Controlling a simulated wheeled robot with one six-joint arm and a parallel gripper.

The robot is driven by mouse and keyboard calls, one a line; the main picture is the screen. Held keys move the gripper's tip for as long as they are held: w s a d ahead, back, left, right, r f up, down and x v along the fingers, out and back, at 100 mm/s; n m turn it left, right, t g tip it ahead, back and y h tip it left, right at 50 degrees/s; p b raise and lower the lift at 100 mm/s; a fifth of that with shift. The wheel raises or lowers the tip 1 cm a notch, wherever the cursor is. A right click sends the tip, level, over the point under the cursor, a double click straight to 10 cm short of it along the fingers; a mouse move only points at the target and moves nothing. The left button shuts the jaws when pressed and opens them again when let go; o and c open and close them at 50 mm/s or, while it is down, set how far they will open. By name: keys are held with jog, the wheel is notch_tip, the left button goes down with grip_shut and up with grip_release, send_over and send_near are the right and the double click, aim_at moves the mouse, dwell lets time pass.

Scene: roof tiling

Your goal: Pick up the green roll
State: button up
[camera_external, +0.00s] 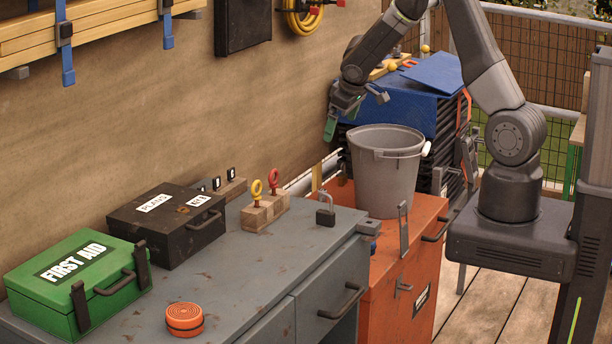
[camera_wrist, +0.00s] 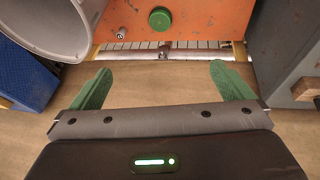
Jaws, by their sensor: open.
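The green roll (camera_wrist: 160,18) shows in the wrist view as a small round green disc on the orange cabinet top (camera_wrist: 205,18), near the upper edge of the picture. I cannot make it out in the external view. My gripper (camera_wrist: 160,84) has its two green fingers spread wide with nothing between them. The roll appears beyond the fingertips, roughly centred between them and apart from them. In the external view my gripper (camera_external: 348,112) hangs near the wall, above and left of the grey bucket (camera_external: 385,178).
The bucket's rim (camera_wrist: 88,45) is close to the roll's left in the wrist view. A grey workbench (camera_external: 262,262) stands beside the orange cabinet (camera_external: 408,275), holding a green first aid box (camera_external: 75,285), a black case (camera_external: 165,225) and a padlock (camera_external: 325,210). A blue-covered stack (camera_external: 405,110) stands behind the bucket.

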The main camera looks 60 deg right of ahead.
jog(key=c, duration=0.4)
jog(key=w+d+f+b, duration=0.2)
jog(key=w+f+b, duration=0.1)
jog(key=f+b, duration=0.5)
jog(key=w+d+f+t+y+b, duration=0.1)
jog(key=w+d+f+b, duration=0.1)
jog(key=f+b, duration=0.6)
jog(key=w+d+f+t+y+b, duration=0.1)
jog(key=w+d+f+b, duration=0.1)
jog(key=f+b, duration=0.7)
jog(key=shift+w+d+b, duration=0.4)
jog(key=shift+w+b, duration=0.4)
jog(key=shift+w, duration=0.05)
jog(key=shift+b+x, duration=0.35)
jog(key=shift+x, duration=2.3)
